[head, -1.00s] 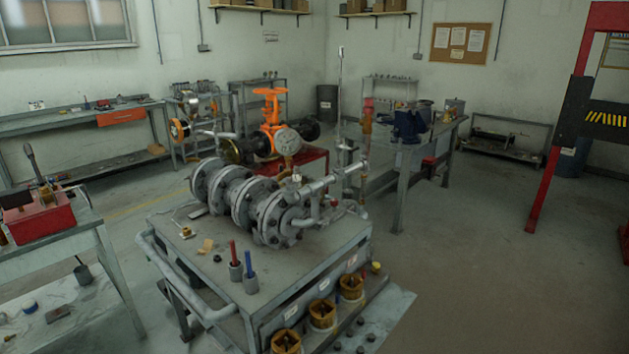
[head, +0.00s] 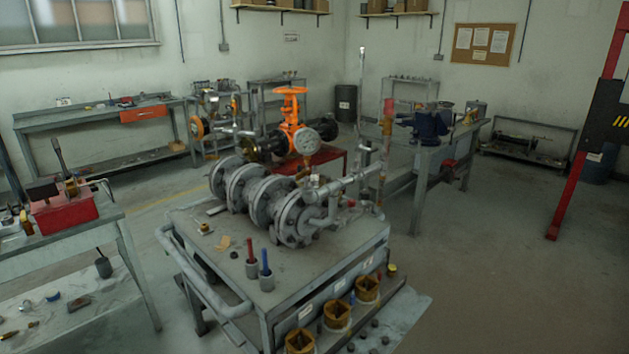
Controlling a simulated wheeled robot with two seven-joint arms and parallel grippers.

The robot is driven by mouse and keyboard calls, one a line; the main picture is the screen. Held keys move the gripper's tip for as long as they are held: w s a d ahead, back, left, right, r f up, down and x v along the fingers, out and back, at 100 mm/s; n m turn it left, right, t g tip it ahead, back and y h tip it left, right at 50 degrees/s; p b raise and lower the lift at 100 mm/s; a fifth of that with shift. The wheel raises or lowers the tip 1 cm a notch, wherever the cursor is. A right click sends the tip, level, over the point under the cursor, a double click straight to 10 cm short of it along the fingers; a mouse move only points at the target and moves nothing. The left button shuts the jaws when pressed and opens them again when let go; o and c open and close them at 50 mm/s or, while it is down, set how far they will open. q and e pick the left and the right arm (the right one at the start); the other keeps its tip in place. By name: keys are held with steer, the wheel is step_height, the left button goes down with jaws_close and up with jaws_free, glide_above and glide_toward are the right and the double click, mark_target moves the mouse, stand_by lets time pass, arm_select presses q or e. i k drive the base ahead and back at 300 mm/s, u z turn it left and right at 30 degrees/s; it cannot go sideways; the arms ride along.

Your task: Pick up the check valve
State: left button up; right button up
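A grey flanged pipe assembly (head: 262,202) lies across the top of a metal cart (head: 225,262) in the middle of the head view. An orange valve with a handwheel (head: 291,118) and a round gauge (head: 307,141) stand behind it. Several brass-coloured fittings (head: 367,290) sit in a row on the cart's low front ledge. I cannot tell which of these parts is the check valve. Neither of my grippers shows in the head view.
A bench with a red box (head: 64,208) is at the left. A workbench with a blue vise (head: 430,126) stands behind the cart to the right. A red post frame (head: 583,150) is at the far right. The floor right of the cart is clear.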

mark_target(314, 177)
steer(key=k, duration=1.65)
steer(key=z, duration=1)
steer(key=i, duration=7.55)
steer(key=u, duration=2.7)
